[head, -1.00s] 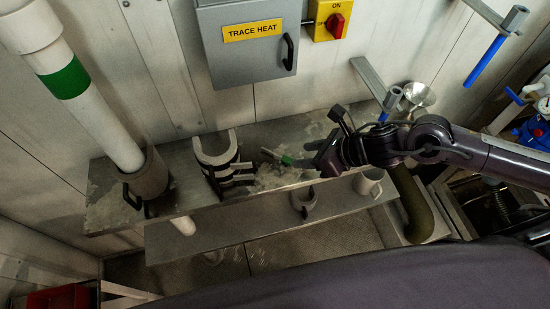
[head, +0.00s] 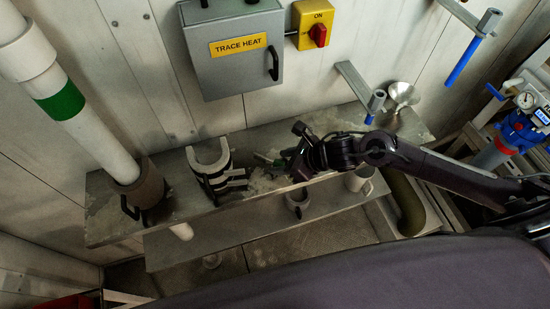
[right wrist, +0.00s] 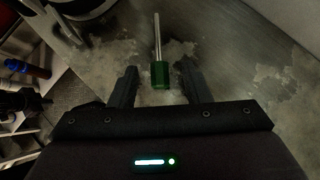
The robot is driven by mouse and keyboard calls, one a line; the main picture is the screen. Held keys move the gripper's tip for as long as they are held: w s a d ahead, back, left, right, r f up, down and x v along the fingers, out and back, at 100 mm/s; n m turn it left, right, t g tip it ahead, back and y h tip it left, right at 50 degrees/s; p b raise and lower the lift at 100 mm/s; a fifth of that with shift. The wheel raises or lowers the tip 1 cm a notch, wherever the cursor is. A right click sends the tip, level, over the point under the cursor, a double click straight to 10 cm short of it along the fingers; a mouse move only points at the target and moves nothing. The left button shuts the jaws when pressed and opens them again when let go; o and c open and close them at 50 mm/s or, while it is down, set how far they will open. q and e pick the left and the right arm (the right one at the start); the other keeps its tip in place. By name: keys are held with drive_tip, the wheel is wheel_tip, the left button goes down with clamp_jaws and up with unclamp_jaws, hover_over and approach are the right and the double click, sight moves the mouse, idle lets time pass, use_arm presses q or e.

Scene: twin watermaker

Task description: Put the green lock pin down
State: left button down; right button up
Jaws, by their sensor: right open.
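The green lock pin (right wrist: 159,75) has a green grip and a thin metal shaft that points away from my right gripper. It appears to lie on the frosted metal shelf (head: 110,225). My right gripper (right wrist: 159,67) is open, with one finger on each side of the green grip and a gap visible on both sides. In the head view the pin (head: 280,162) shows small at the tip of my right gripper (head: 289,160), partly hidden by it. Whether the pin lies fully flat is hard to tell. My left gripper is not in view.
A U-shaped clamp (head: 208,165) with black straps stands left of the pin. Further left a white pipe (head: 95,135) enters a grey socket (head: 146,190). A lower shelf (head: 240,232) holds cups.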

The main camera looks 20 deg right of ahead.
drive_tip(key=shift+f, duration=0.1)
clamp_jaws()
idle(0.4)
